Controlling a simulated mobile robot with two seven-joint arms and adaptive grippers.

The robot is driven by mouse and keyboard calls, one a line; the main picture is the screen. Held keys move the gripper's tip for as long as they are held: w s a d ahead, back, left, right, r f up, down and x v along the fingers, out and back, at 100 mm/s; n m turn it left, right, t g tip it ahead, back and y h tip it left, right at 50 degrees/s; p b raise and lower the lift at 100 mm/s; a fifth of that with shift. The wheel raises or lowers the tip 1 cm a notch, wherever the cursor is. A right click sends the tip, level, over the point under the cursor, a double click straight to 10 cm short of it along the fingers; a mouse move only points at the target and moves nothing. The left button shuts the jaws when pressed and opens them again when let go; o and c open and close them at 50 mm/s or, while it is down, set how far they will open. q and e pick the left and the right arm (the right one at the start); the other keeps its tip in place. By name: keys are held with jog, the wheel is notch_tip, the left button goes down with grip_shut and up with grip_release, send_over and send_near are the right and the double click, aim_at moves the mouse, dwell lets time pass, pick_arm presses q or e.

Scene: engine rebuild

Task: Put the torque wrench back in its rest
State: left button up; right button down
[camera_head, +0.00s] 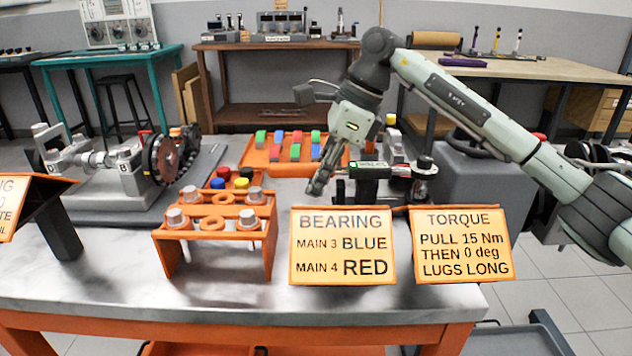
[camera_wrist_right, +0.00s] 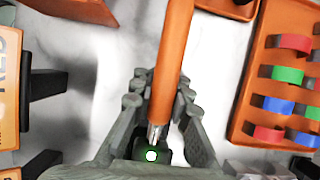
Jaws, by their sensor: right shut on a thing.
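My right gripper (camera_head: 318,188) is above the bench, just behind the bearing sign. In the right wrist view its fingers (camera_wrist_right: 165,125) are shut on the torque wrench (camera_wrist_right: 173,55), an orange rod with a bright metal end between the fingers. The orange part runs out past the fingertips to the top of that view. In the head view the wrench is hard to make out. A dark stand (camera_head: 368,184) with a small label, unclear to read, is just right of the gripper; I cannot tell whether it is the wrench rest. My left gripper is not in view.
An orange tray (camera_head: 258,158) with red, green and blue shells lies behind the gripper. An orange rack (camera_head: 165,252) with metal caps stands to the left. The bearing sign (camera_head: 342,246) and torque sign (camera_head: 461,245) stand at the front edge.

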jog(key=shift+f+b, duration=0.5)
jog(key=shift+f, duration=0.2)
dwell(0.3)
jog(key=c, duration=1.7)
grip_release()
jog(key=shift+r, duration=0.15)
jog(key=shift+r+p, duration=0.8)
jog(key=shift+r, duration=0.4)
jog(key=shift+r, duration=0.15)
jog(key=shift+o, duration=0.5)
jog(key=o, duration=0.5)
jog(key=shift+c, duration=0.2)
